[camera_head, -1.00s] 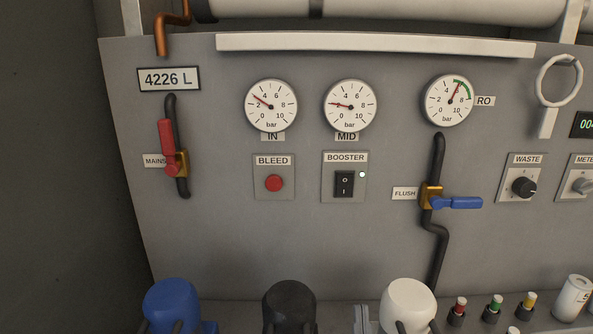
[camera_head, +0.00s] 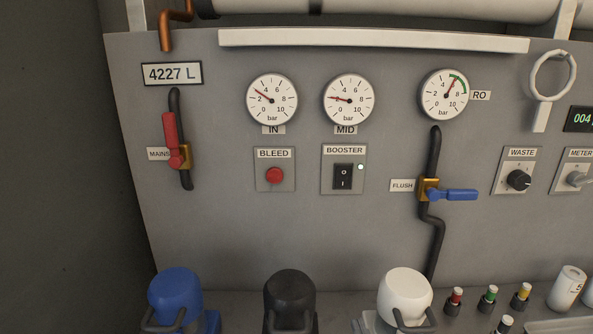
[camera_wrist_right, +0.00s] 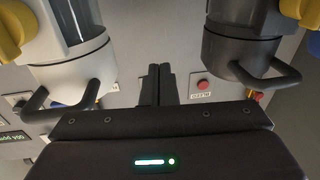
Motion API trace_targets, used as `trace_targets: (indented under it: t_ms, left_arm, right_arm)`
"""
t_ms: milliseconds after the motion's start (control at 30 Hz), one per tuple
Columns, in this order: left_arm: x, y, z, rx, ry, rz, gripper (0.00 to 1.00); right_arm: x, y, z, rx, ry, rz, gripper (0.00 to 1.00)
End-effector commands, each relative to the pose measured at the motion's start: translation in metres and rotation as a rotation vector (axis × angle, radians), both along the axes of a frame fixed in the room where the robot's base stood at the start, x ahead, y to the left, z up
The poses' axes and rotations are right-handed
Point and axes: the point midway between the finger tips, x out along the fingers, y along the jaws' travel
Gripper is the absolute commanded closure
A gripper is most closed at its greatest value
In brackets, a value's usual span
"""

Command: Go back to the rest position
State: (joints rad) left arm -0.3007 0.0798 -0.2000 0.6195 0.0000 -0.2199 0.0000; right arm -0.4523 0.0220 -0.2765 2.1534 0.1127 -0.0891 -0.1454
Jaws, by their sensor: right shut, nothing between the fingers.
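My right gripper (camera_wrist_right: 155,85) shows only in the right wrist view, where its two dark fingers are together with nothing between them. It points at the grey panel, between a white housing (camera_wrist_right: 75,75) and a black housing (camera_wrist_right: 240,60), and I see no contact with either. No gripper shows in the head view, and my left gripper is in neither view. The wrist picture is upside down relative to the head view.
The grey panel (camera_head: 230,225) carries a red-handled mains valve (camera_head: 170,135), a booster switch (camera_head: 343,177) and a blue-handled flush valve (camera_head: 455,195). Blue (camera_head: 175,292), black (camera_head: 290,292) and white (camera_head: 405,292) housings stand in front. Small coloured-cap bottles (camera_head: 489,297) stand at lower right.

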Motion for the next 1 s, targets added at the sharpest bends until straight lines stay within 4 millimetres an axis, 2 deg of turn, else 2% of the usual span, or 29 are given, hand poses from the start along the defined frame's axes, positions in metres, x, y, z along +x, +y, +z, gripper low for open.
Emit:
trace_targets:
  t_ms: [167, 300, 400, 600, 867, 900, 1000]
  left_arm:
    - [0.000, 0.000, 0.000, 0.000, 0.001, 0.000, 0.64]
    - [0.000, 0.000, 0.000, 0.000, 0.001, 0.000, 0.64]
    - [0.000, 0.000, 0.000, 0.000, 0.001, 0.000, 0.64]
    - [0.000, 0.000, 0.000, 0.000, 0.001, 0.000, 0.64]
    - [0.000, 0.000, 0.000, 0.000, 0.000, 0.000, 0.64]
    - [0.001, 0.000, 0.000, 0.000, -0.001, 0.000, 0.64]
    - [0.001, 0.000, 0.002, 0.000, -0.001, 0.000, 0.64]
  right_arm:
    - [-0.023, -0.015, -0.047, -0.052, 0.376, 0.032, 1.00]
    - [-0.057, -0.031, -0.077, -0.096, 0.665, 0.037, 1.00]
    - [-0.082, -0.041, -0.090, -0.120, 0.825, 0.031, 1.00]
    - [-0.124, -0.058, -0.102, -0.161, 1.061, 0.012, 1.00]
    - [-0.173, -0.077, -0.105, -0.206, 1.297, -0.023, 1.00]
    - [-0.168, -0.076, -0.121, -0.205, 1.299, -0.020, 1.00]
    - [-0.160, -0.075, -0.148, -0.205, 1.305, -0.018, 1.00]
